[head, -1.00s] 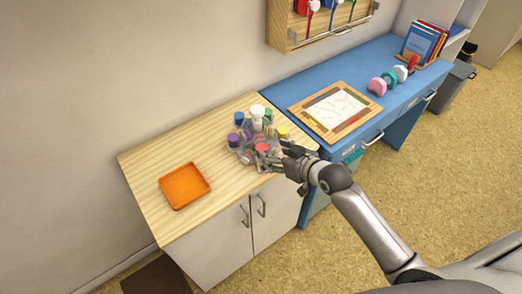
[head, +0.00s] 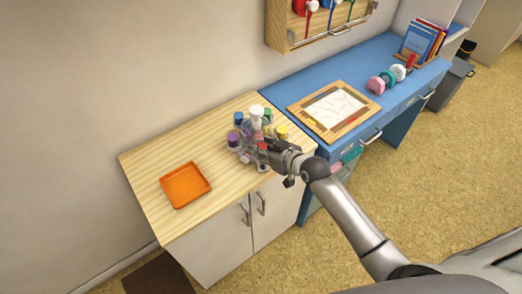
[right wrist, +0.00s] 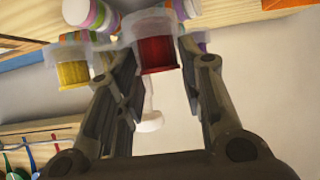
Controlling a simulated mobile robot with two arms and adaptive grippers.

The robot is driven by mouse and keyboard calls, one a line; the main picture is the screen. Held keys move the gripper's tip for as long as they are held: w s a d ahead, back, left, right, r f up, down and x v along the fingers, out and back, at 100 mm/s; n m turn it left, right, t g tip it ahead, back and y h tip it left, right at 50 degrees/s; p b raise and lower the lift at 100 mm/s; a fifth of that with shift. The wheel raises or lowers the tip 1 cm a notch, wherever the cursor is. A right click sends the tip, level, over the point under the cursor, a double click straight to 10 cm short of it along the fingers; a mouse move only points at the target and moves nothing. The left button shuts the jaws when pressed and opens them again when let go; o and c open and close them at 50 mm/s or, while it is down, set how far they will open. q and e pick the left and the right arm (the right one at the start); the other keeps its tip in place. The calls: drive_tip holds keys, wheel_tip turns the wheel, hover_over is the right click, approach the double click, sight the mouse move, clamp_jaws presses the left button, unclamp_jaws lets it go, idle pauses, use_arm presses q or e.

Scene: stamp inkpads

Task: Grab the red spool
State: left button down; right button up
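The red spool (right wrist: 157,53) sits in a clear cup of the carousel, near the top middle of the right wrist view. My right gripper (right wrist: 158,48) is open, with one finger on each side of the spool; I cannot tell whether they touch it. In the head view my right gripper (head: 266,152) reaches the front right of the carousel (head: 246,154) and mostly hides the red spool. My left gripper is not in view.
A yellow spool (right wrist: 73,73) is close to the left finger. Purple, blue, green and white spools crowd the carousel. An orange tray (head: 185,186) lies left on the wooden cabinet top (head: 150,160). A framed board (head: 334,109) lies on the blue desk (head: 285,93).

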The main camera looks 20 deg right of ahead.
drive_tip(key=shift+c, duration=1.4)
